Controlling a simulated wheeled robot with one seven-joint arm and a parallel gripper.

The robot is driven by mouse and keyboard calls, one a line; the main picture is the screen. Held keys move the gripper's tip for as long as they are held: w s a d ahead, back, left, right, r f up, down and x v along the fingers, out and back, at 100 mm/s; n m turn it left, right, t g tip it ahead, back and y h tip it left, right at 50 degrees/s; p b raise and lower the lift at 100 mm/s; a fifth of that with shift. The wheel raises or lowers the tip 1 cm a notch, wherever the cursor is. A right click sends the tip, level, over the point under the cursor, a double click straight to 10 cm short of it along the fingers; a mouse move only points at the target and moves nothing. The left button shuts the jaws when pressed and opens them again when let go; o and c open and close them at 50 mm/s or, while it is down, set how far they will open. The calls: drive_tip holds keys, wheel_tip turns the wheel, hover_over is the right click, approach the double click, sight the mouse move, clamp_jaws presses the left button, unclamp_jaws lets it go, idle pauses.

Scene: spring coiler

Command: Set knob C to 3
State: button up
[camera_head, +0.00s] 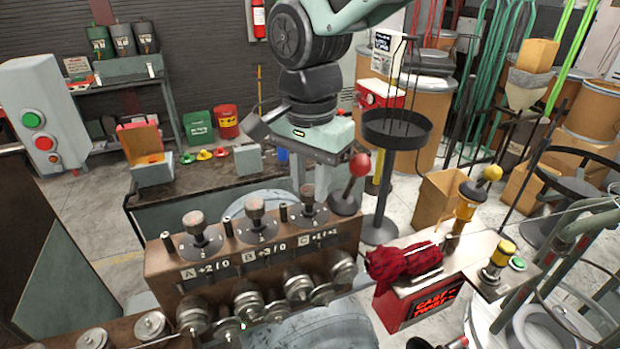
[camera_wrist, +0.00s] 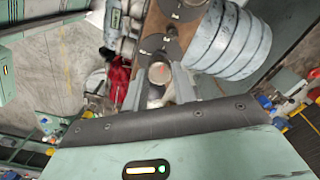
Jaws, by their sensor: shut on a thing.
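Knob C (camera_head: 307,193) is the rightmost of three dial knobs on top of the brown box, with a plate reading C and what looks like "+1/+2" below it. My gripper (camera_head: 309,184) reaches down over knob C with its fingers around it. In the wrist view, the round metal top of knob C (camera_wrist: 160,73) shows between the two fingers of my gripper (camera_wrist: 158,80), which is shut on it. The dial's pointer and numbers around knob C are too small or hidden to read.
Knob B (camera_head: 255,208) and knob A (camera_head: 195,220) stand to the left on the same box. A red ball lever (camera_head: 359,165) rises close to the right of my gripper. Several metal rollers (camera_head: 248,300) line the box's front. A red cloth (camera_head: 403,262) lies on the right-hand console.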

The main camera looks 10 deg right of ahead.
sight(310, 188)
drive_tip(key=shift+r, duration=0.1)
drive_tip(key=o, duration=1)
wheel_tip(310, 188, up, 17)
drive_tip(key=b, duration=0.2)
drive_tip(key=shift+r+b, duration=0.15)
drive_tip(key=shift+b, duration=0.25)
